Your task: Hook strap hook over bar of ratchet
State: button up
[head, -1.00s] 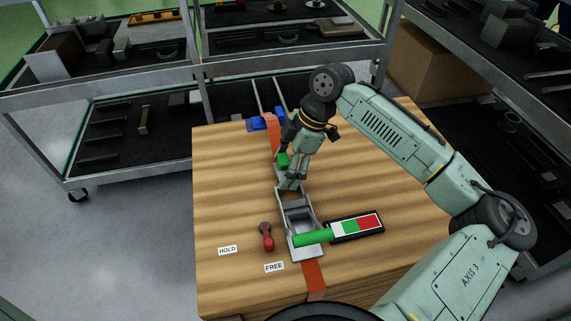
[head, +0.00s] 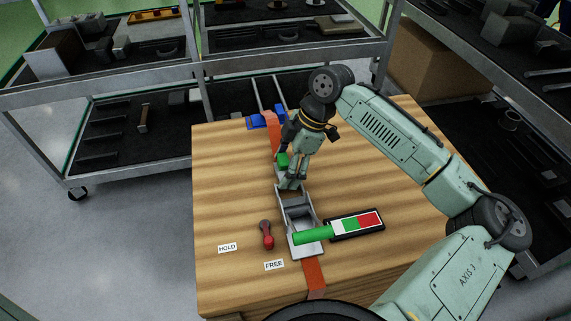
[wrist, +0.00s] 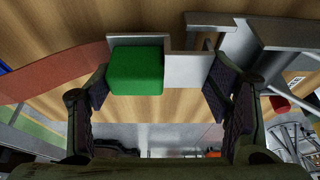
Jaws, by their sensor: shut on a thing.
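The strap hook is a grey metal plate (wrist: 188,70) with a green block (wrist: 136,70), at the end of an orange strap (head: 272,124). My gripper (wrist: 160,92) is shut on the strap hook, with the green block and plate between its fingers. In the head view the green block (head: 283,160) shows beside the fingers. The grey ratchet (head: 297,212) lies just in front of my gripper, with a green handle (head: 312,237). The hook's tip is near the ratchet's far end; my fingers partly hide this spot, and I cannot tell whether hook and bar touch.
A red-knobbed lever (head: 267,236) stands left of the ratchet, near the labels HOLD (head: 228,247) and FREE (head: 274,265). A white, green and red indicator (head: 357,224) lies right of it. A blue fixture (head: 258,121) is at the table's back. Metal shelves (head: 130,60) stand behind.

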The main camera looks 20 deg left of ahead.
jog(key=shift+f, duration=0.6)
jog(key=o, duration=1.5)
jog(key=shift+c, duration=0.2)
